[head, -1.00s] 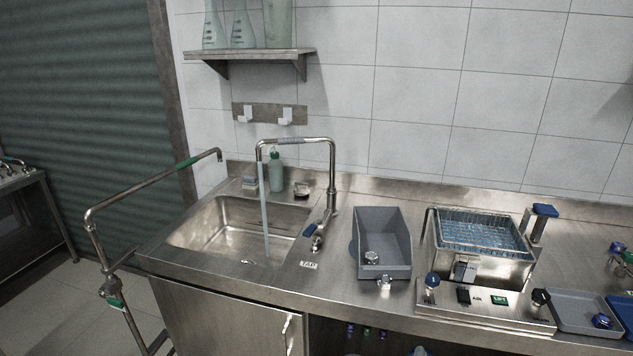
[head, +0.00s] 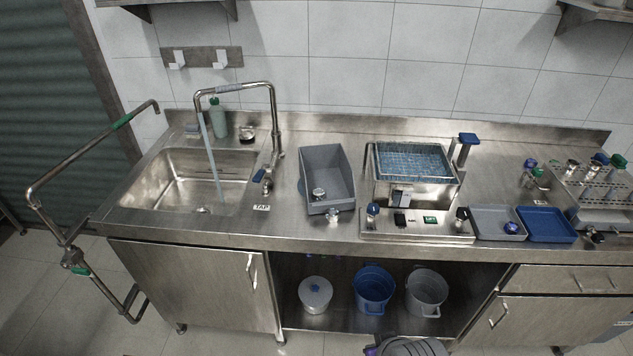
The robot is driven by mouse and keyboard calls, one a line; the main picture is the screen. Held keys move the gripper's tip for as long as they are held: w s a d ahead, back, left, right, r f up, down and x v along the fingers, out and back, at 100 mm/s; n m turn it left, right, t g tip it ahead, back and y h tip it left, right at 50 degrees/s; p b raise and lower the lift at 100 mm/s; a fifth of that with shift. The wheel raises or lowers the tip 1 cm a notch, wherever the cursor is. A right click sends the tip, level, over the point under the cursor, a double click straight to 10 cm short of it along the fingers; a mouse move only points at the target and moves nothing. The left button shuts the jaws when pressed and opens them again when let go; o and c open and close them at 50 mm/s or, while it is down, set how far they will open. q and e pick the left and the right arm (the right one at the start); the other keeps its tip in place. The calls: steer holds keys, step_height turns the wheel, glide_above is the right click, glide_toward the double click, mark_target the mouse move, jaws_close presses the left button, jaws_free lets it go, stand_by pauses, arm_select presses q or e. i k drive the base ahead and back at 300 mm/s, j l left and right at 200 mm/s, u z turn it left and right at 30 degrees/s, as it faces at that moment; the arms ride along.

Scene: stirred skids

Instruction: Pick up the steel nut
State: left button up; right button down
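No gripper of mine is in view. A small steel piece (head: 319,193) lies inside the grey open bin (head: 343,170) on the counter, near its front end. Another small steel piece (head: 333,215) stands on the counter just in front of the bin. Both are too small to tell which, if either, is the steel nut. More small steel and blue pieces (head: 531,172) lie at the right end of the counter by a tube rack (head: 597,185).
Water runs from the tap (head: 276,125) into the sink (head: 190,185). A basket bath (head: 412,165) stands right of the bin, with a grey tray (head: 490,222) and a blue tray (head: 547,225) beyond. A blue bucket (head: 373,288) sits on the open shelf below.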

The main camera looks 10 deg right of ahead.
mark_target(332, 215)
steer(key=i+l+z, duration=0.3)
steer(key=l+z, duration=0.2)
steer(key=i+l+z, duration=0.3)
steer(key=z, duration=0.2)
steer(key=i, duration=0.1)
